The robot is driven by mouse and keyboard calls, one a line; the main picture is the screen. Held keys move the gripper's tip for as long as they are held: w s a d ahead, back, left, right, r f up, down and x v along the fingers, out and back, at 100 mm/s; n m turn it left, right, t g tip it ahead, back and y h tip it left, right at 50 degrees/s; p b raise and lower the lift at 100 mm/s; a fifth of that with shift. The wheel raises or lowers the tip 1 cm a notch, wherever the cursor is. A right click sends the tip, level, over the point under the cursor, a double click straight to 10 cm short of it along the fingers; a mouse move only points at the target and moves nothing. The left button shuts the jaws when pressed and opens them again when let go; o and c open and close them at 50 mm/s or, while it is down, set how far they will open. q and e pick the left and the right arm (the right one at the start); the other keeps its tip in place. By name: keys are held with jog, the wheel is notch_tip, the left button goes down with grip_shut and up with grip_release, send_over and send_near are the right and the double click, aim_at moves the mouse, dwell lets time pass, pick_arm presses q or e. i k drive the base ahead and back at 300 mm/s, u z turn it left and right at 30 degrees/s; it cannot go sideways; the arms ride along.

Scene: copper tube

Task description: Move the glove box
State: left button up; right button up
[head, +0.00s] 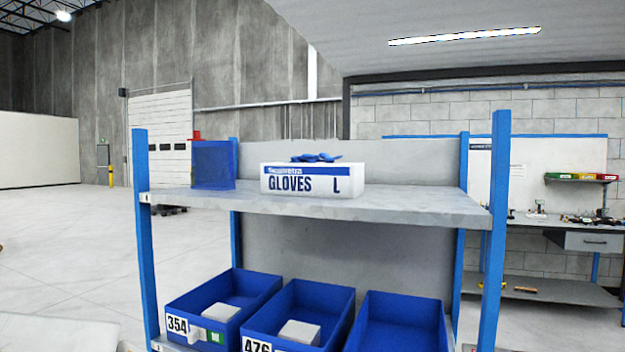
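The glove box (312,181) is white with a blue stripe and the words "GLOVES L". Blue gloves (316,158) stick out of its top. It stands upright on the grey upper shelf (420,209) of a rack with blue posts, near the middle of the shelf. Neither of my grippers shows in the head view.
A blue mesh holder (214,165) stands left of the glove box. The shelf right of the box is clear. Blue bins (402,325) stand on the lower level, two with white blocks inside. Blue posts (497,230) bound the rack. A workbench (590,240) is behind right.

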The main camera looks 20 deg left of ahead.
aim_at(302, 176)
jog(key=u, duration=2.1)
jog(key=i, duration=1.5)
jog(key=z, duration=2.25)
